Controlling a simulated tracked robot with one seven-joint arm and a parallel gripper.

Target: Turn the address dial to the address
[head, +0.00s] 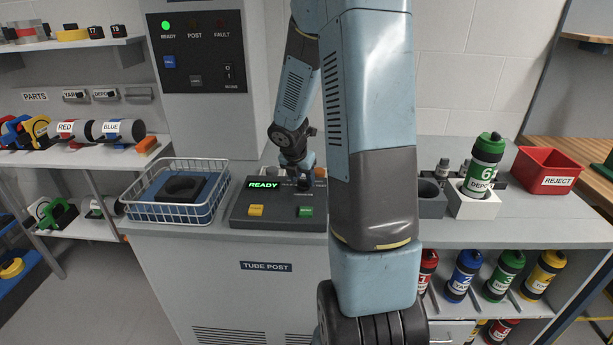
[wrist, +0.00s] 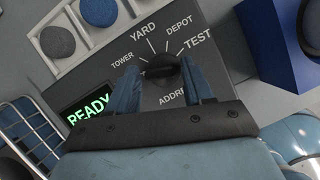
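The address dial (wrist: 161,66) is a dark round knob on the grey console (head: 265,223). In the wrist view, the labels TOWER, YARD, DEPOT and TEST fan around it, with a partly hidden ADDRESS label below. I cannot make out its pointer. My gripper (wrist: 159,76) has its two blue fingers on either side of the dial, apart, with a narrow gap visible at the left; contact at the right is unclear. In the head view my arm partly covers the dial area. A green carrier (head: 485,163) marked 6 and DEPOT stands upright in a white holder (head: 474,204) at the right.
The console display (head: 263,185) reads READY, with yellow and green buttons below. A white wire basket (head: 175,210) stands left of the console. A red REJECT bin (head: 547,171) sits at the far right. Several carriers stand on the shelf below the counter.

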